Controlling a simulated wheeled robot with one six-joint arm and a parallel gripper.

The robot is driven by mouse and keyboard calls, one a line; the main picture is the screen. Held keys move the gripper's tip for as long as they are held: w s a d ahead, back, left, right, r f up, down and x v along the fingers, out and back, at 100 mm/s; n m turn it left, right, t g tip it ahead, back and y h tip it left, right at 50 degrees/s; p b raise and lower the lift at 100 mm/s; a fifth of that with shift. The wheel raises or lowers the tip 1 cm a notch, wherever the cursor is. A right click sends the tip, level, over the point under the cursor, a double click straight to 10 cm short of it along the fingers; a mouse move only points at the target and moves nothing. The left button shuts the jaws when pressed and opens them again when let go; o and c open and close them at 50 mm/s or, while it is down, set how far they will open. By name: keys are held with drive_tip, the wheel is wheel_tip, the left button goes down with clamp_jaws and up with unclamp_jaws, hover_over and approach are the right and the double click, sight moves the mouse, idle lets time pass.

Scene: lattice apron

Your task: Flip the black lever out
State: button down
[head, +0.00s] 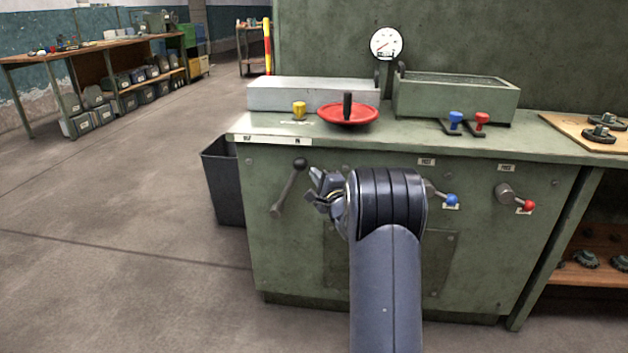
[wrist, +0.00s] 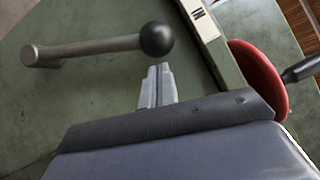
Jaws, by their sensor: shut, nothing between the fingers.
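The black lever (head: 289,187) is on the front panel of the green cabinet, left of my gripper in the head view. It is a grey metal rod with a black ball at its upper right end and a pivot at its lower left. In the wrist view the lever (wrist: 95,46) lies across the upper left, its black ball just beyond the fingertips. My gripper (head: 322,190) is shut and empty, to the right of the lever and a little below the ball. In the wrist view the fingers (wrist: 156,85) point at the ball, with no clear contact.
A blue-tipped lever (head: 451,200) and a red-tipped lever (head: 528,204) sit further right on the panel. A red handwheel (head: 347,113) and yellow knob (head: 299,110) stand on the countertop above. A dark bin (head: 222,180) stands left of the cabinet. Open floor lies further left.

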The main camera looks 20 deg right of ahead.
drive_tip(key=shift+w+a+r, duration=0.15)
drive_tip(key=shift+w+a, duration=0.1)
drive_tip(key=shift+a+r, duration=0.1)
